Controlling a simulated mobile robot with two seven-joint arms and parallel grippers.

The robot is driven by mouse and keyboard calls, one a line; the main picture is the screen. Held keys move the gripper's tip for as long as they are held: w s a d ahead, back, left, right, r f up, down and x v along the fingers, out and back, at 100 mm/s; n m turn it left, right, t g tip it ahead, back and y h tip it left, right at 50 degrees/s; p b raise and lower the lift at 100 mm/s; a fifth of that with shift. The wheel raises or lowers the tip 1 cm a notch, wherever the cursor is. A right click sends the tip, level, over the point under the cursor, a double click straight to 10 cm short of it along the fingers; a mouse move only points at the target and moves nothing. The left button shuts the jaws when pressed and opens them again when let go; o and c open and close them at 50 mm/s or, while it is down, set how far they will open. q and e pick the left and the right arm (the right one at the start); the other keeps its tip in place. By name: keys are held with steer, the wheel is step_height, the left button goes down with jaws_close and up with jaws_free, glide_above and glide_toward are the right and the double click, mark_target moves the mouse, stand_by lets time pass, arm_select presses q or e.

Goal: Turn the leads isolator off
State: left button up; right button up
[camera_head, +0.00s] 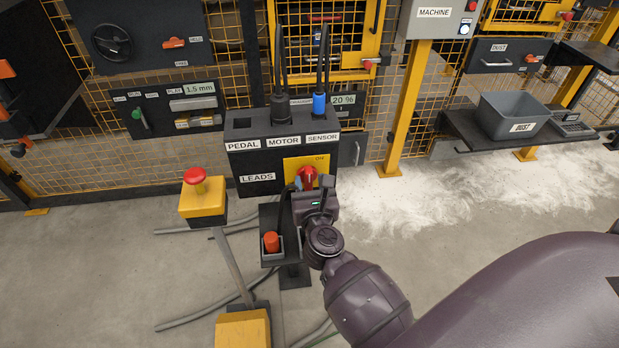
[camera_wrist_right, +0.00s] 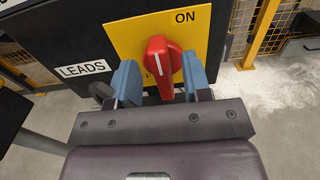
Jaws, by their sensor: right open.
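The leads isolator is a red rotary knob (camera_head: 307,176) on a yellow plate (camera_head: 291,163) marked ON, on the front of a dark box (camera_head: 252,160) labelled LEADS. In the right wrist view the knob (camera_wrist_right: 161,66) stands roughly upright, its upper end below and left of the word ON. Lettering behind it is partly hidden. My right gripper (camera_head: 309,190) is open, its two blue fingers (camera_wrist_right: 160,82) on either side of the knob, with a visible gap on the left and a smaller one on the right. My left gripper is not in view.
A red-topped yellow stop button post (camera_head: 203,205) stands left of the box. A small dark stand with an orange-red object (camera_head: 271,241) is just left of my right gripper. A black and a blue connector (camera_head: 319,103) stick up from the box top. Pale dust covers the floor at right.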

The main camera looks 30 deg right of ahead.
steer(key=shift+x, duration=0.95)
steer(key=shift+c, duration=0.9)
jaws_close()
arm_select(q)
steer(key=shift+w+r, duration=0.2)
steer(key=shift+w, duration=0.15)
